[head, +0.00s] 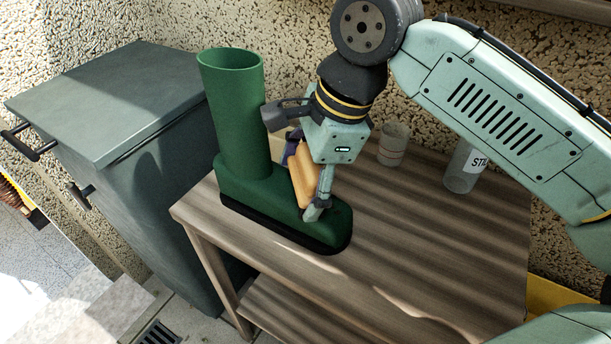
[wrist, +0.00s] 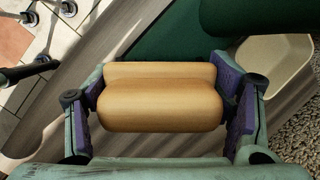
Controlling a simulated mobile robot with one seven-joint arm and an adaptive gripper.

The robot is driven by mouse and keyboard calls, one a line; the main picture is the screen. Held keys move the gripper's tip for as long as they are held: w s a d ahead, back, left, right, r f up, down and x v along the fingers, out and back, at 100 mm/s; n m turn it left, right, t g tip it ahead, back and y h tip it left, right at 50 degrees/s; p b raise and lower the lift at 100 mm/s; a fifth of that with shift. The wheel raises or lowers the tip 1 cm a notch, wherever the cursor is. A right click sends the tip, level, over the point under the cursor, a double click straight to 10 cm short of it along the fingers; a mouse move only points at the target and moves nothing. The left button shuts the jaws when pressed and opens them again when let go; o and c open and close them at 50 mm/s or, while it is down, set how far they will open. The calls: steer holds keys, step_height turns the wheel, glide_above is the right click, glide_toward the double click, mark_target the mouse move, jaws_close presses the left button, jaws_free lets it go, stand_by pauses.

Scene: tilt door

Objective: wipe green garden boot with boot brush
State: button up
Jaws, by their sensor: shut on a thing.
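The green garden boot (head: 240,130) stands upright on the wooden table, its toe pointing to the right and front. My gripper (head: 304,190) is shut on the boot brush (head: 303,180), a tan wooden block, just above the boot's foot. In the wrist view the brush (wrist: 160,105) lies between the two purple finger pads of my gripper (wrist: 165,105), with the green boot (wrist: 165,40) behind it. The brush's underside is hidden, so I cannot tell whether it touches the boot.
The slatted wooden table (head: 430,235) has free room at its front right. A grey cabinet (head: 110,95) stands left of the table. A rough stone wall (head: 290,40) rises behind.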

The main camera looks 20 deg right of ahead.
mark_target(337, 219)
steer(key=shift+s+f, duration=0.1)
steer(key=shift+s+d+f+p, duration=0.15)
steer(key=shift+s+d+p, duration=0.25)
steer(key=shift+s+d, duration=0.55)
steer(key=shift+s+d+f+p, duration=0.2)
steer(key=shift+s+d+f, duration=0.1)
steer(key=shift+s+d, duration=0.45)
steer(key=shift+s+d+f+p, duration=0.25)
steer(key=shift+s+d, duration=0.15)
steer(key=shift+s, duration=0.5)
steer(key=shift+w+a+r+p, duration=0.2)
steer(key=shift+w+a+p, duration=0.35)
steer(key=shift+w, duration=0.1)
steer(key=shift+w+a+r+p, duration=0.2)
steer(key=shift+w+a+p, duration=0.3)
steer(key=shift+w, duration=0.2)
steer(key=shift+w+a+r+p, duration=0.2)
steer(key=shift+w+a+p, duration=0.35)
steer(key=shift+w, duration=0.1)
steer(key=shift+w+a, duration=0.55)
steer(key=shift+w, duration=0.15)
steer(key=shift+p, duration=0.3)
